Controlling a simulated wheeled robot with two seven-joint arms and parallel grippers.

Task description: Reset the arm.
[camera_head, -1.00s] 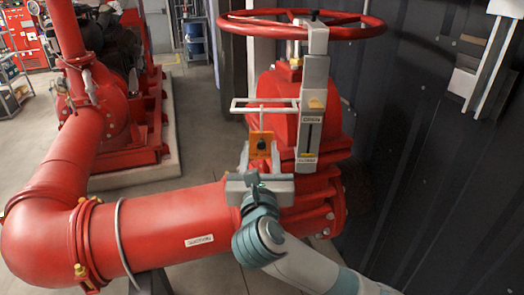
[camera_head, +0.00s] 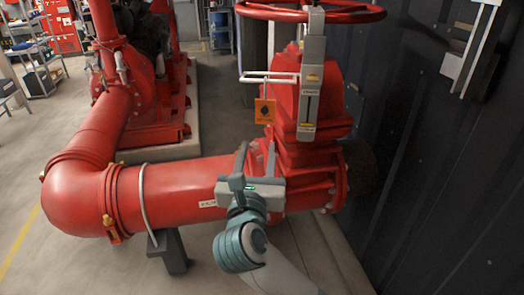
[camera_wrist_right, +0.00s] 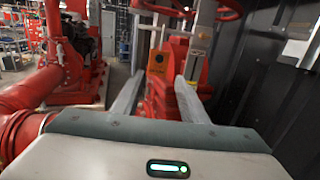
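My right gripper (camera_head: 257,148) is in the lower middle of the head view, in front of the red pipe and valve. It is open, with its two fingers apart and nothing between them. In the right wrist view the fingers (camera_wrist_right: 160,78) spread to both sides, with the valve beyond them. My right arm comes in from the bottom of the head view. The orange tag (camera_head: 265,111) hangs from the white bar (camera_head: 268,79) above and apart from the gripper. It also shows in the wrist view (camera_wrist_right: 157,62). My left gripper is not in view.
A large red pipe (camera_head: 165,192) runs to the flanged valve (camera_head: 318,120), which has a red handwheel (camera_head: 350,14) on top. A dark ribbed wall (camera_head: 430,160) bounds the right side. Open floor (camera_head: 75,265) lies at the lower left.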

